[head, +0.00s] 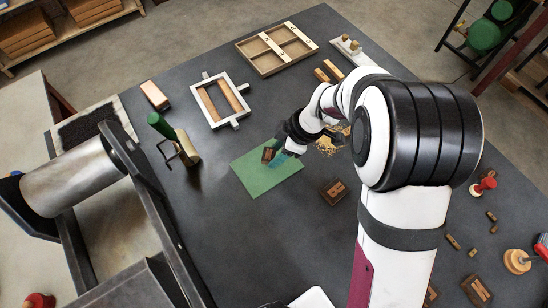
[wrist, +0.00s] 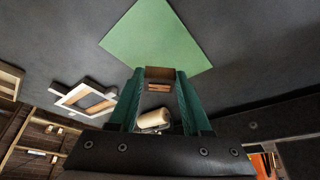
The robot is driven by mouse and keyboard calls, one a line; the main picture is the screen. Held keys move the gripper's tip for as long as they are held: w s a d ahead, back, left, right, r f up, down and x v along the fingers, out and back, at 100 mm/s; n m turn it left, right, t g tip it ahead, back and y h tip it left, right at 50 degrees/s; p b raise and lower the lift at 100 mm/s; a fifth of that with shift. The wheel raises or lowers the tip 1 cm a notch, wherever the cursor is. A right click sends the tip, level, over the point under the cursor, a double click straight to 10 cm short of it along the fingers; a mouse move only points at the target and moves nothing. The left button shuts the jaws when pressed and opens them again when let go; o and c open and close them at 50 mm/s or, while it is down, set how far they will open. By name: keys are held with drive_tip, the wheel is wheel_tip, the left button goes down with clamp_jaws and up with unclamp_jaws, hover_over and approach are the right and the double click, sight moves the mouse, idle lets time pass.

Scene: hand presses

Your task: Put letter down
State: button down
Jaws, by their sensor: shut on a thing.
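My gripper (head: 274,156) is shut on a brown wooden letter block (head: 267,155). The wrist view shows the block (wrist: 159,74) between the green fingertips of my gripper (wrist: 160,80). In the head view the block appears over the upper right part of the green mat (head: 262,185). The mat also shows beyond the fingertips in the wrist view (wrist: 155,38). I cannot tell whether the block touches the mat. The letter's face is too small to read.
Another brown block (head: 334,191) lies right of the mat. A green-handled tool (head: 178,140) stands to the left. A white frame (head: 221,99) and a wooden tray (head: 277,48) lie behind. A press with a metal roller (head: 75,178) is at the left. The mat's lower part is clear.

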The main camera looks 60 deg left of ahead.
drive_tip(key=shift+w+d+f+x, duration=0.1)
drive_tip(key=shift+w+x, duration=0.05)
drive_tip(key=shift+x, duration=0.55)
drive_tip(key=shift+w+d+f+x, duration=0.1)
drive_tip(key=shift+x, duration=0.65)
drive_tip(key=shift+w+d+x, duration=0.1)
drive_tip(key=shift+w+x, duration=0.05)
drive_tip(key=shift+x, duration=0.55)
drive_tip(key=shift+f, duration=0.1)
drive_tip(key=shift+c, duration=1.8)
unclamp_jaws()
